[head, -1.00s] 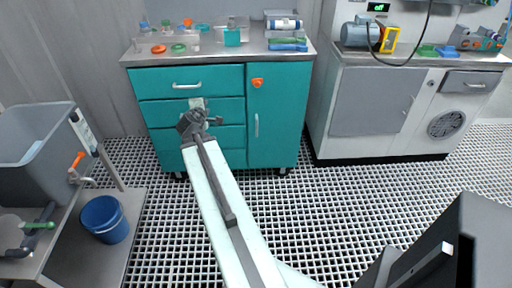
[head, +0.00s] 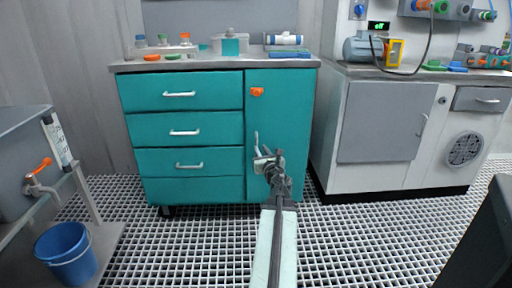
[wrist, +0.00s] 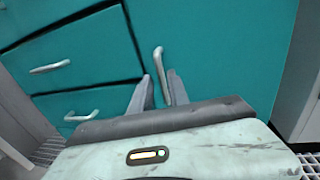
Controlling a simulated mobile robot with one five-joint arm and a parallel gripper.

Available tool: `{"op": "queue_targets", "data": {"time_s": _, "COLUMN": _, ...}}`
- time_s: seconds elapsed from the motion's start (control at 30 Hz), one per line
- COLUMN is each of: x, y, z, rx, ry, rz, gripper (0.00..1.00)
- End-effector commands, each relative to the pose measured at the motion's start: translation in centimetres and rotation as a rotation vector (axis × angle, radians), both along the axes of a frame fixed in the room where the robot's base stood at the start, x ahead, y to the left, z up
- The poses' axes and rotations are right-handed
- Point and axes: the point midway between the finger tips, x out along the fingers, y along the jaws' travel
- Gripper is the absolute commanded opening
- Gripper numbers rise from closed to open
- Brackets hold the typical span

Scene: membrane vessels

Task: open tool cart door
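The teal tool cart (head: 220,65) stands ahead with a grey top. Its door (head: 290,120) is the right-hand panel and looks closed, flush with the front. An orange latch (head: 257,92) sits at the door's upper left. The door's pale vertical handle (head: 256,140) is near its left edge; it also shows in the wrist view (wrist: 159,64). My gripper (head: 264,157) is at the handle's lower part. In the wrist view my gripper (wrist: 160,76) is open, one finger on each side of the handle's lower end. I cannot tell whether either finger touches it.
Three drawers (head: 182,132) with pale handles fill the cart's left side. A white cabinet (head: 350,175) stands close on the right. A blue bucket (head: 66,252) and a sink stand (head: 100,240) are at the left. The grated floor (head: 190,250) in front is clear.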

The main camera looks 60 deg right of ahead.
Motion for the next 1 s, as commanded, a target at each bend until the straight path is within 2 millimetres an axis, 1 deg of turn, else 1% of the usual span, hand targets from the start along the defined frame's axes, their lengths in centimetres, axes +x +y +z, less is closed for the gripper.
{"op": "queue_targets", "data": {"time_s": 0.03, "x": 0.6, "y": -0.7, "z": 0.0, "rx": 0.001, "ry": -0.001, "rz": 0.000, "gripper": 0.22}}
{"op": "queue_targets", "data": {"time_s": 0.3, "x": 4.3, "y": -4.1, "z": 0.0, "rx": 0.002, "ry": -0.003, "rz": 0.001, "gripper": 0.22}}
{"op": "queue_targets", "data": {"time_s": 0.4, "x": 5.1, "y": -4.7, "z": 0.0, "rx": 0.001, "ry": -0.003, "rz": 0.000, "gripper": 0.22}}
{"op": "queue_targets", "data": {"time_s": 0.63, "x": 5.2, "y": -4.7, "z": 0.0, "rx": 0.002, "ry": -0.003, "rz": 0.000, "gripper": 0.22}}
{"op": "queue_targets", "data": {"time_s": 0.67, "x": 5.2, "y": -4.6, "z": 0.0, "rx": 0.002, "ry": -0.003, "rz": 0.000, "gripper": 0.16}}
{"op": "queue_targets", "data": {"time_s": 0.7, "x": 5.2, "y": -4.6, "z": 0.0, "rx": 0.002, "ry": -0.003, "rz": 0.000, "gripper": 0.05}}
{"op": "queue_targets", "data": {"time_s": 0.73, "x": 5.2, "y": -4.6, "z": 0.0, "rx": 0.002, "ry": -0.003, "rz": 0.001, "gripper": 0.00}}
{"op": "queue_targets", "data": {"time_s": 1.0, "x": 5.2, "y": -4.6, "z": 0.0, "rx": 0.002, "ry": -0.003, "rz": 0.001, "gripper": 0.00}}
